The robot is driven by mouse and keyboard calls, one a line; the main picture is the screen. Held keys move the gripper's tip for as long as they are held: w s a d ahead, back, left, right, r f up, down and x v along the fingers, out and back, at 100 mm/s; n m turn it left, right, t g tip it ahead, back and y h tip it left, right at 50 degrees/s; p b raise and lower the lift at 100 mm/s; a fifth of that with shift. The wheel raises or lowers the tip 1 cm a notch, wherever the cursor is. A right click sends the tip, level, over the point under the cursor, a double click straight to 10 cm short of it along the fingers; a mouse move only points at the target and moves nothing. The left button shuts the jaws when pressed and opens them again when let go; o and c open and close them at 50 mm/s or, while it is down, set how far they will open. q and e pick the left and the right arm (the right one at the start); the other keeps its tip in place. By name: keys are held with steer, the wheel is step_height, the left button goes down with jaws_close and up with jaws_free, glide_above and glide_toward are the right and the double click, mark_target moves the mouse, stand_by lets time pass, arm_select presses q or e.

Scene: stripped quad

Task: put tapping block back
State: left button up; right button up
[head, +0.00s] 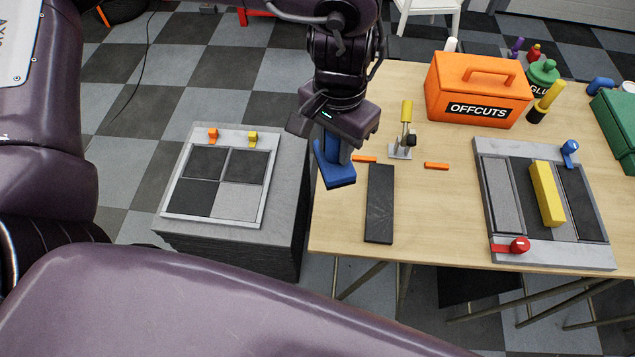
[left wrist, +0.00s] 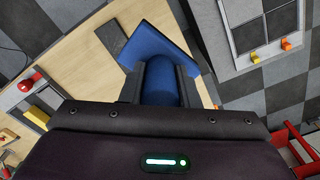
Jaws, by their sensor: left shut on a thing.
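My left gripper (head: 337,137) is shut on the handle of a blue tapping block (head: 337,176). The block has a flat blue base below an upright round handle. It is held near the table's left edge, by the upper end of a dark plank (head: 379,204). In the left wrist view, the gripper's fingers (left wrist: 161,84) close on both sides of the handle, and the blue base (left wrist: 155,45) shows beyond them. My right gripper is not in view.
A framed tile panel (head: 240,203) lies on a grey stand left of the table (head: 430,245). A yellow-handled clamp (head: 406,115), orange strips and an orange OFFCUTS box (head: 472,92) stand right of the block. A grey tray (head: 500,248) with planks and a yellow bar (head: 547,192) lies further right.

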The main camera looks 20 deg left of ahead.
mark_target(334, 162)
arm_select(q)
step_height(334, 162, down, 17)
steer(key=shift+f+b, duration=0.15)
steer(key=shift+b, duration=0.4)
steer(key=shift+w, duration=0.1)
steer(key=shift+d+f, duration=0.1)
steer(key=o, duration=0.9)
steer(key=shift+o, duration=0.2)
step_height(334, 162, up, 11)
steer(key=shift+f+p, duration=0.2)
steer(key=shift+p, duration=0.1)
steer(key=shift+r, duration=0.85)
